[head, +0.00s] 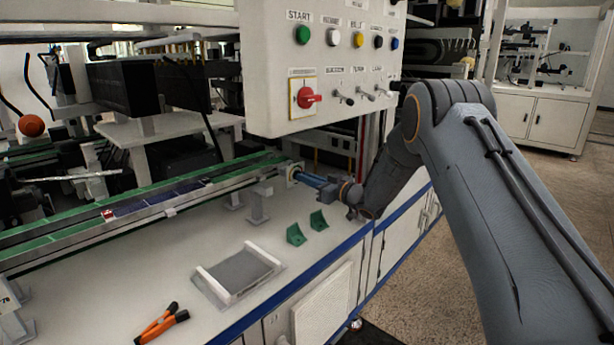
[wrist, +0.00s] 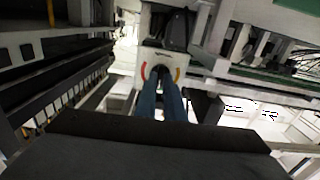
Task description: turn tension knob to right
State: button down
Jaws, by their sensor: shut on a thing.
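The knob's exact pointing angle cannot be told.
A white control panel (head: 270,70) with buttons and a red switch hangs above. The bench front between tray and brackets is clear.

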jog(key=shift+s+f+m+p, duration=0.15)
jog(key=shift+m+p, duration=0.25)
jog(key=shift+m, duration=0.7)
jog(key=shift+a+f, duration=0.1)
jog(key=c, duration=1.9)
grip_release()
jog(key=shift+o, duration=0.2)
jog(key=p+v, duration=0.1)
jog(key=v, duration=0.6)
jog(key=shift+s+d, duration=0.15)
jog(key=shift+d, duration=0.25)
